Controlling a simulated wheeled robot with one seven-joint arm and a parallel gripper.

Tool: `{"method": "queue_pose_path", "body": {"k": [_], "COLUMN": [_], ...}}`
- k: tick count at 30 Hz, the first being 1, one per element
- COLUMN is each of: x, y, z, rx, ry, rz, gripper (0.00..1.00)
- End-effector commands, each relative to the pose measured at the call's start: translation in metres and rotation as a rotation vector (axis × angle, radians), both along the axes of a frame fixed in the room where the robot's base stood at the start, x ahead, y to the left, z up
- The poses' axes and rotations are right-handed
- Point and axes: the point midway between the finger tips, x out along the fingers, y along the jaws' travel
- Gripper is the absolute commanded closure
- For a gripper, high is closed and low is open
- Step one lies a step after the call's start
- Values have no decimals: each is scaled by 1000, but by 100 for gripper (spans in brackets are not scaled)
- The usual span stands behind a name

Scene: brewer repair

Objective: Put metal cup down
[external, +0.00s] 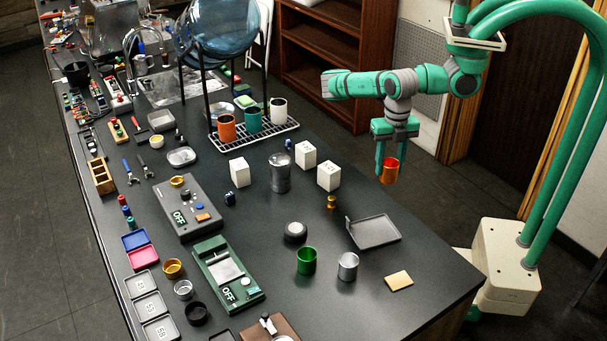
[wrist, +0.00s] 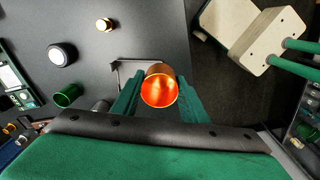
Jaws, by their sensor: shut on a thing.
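An orange-copper metal cup (external: 389,171) is held between the fingers of my gripper (external: 392,158), up in the air past the right edge of the black table. In the wrist view the cup (wrist: 160,90) sits between the two green fingers of my gripper (wrist: 160,100), with its shiny inside facing the camera. A grey tray (external: 375,231) with a raised edge lies on the table below and left of the cup. A green metal cup (external: 306,260) and a silver metal cup (external: 348,266) stand on the table near the tray.
White blocks (external: 328,176), a silver canister (external: 280,172) and a dark round puck (external: 295,232) stand left of the tray. A wire rack (external: 255,131) holds several cups. A tan square (external: 398,281) lies near the front right.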

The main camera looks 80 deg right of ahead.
Motion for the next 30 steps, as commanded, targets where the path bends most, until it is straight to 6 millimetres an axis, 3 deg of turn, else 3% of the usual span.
{"method": "queue_pose_path", "body": {"k": [4,10,23,30], "x": [-36,-51,-7,10], "y": [-18,-26,44,71], "z": [-3,-7,-44,-81], "rx": [-9,-17,-18,-19], "ry": [-8,-9,-9,-10], "rz": [82,120,119,120], "gripper": [83,83,83,83]}}
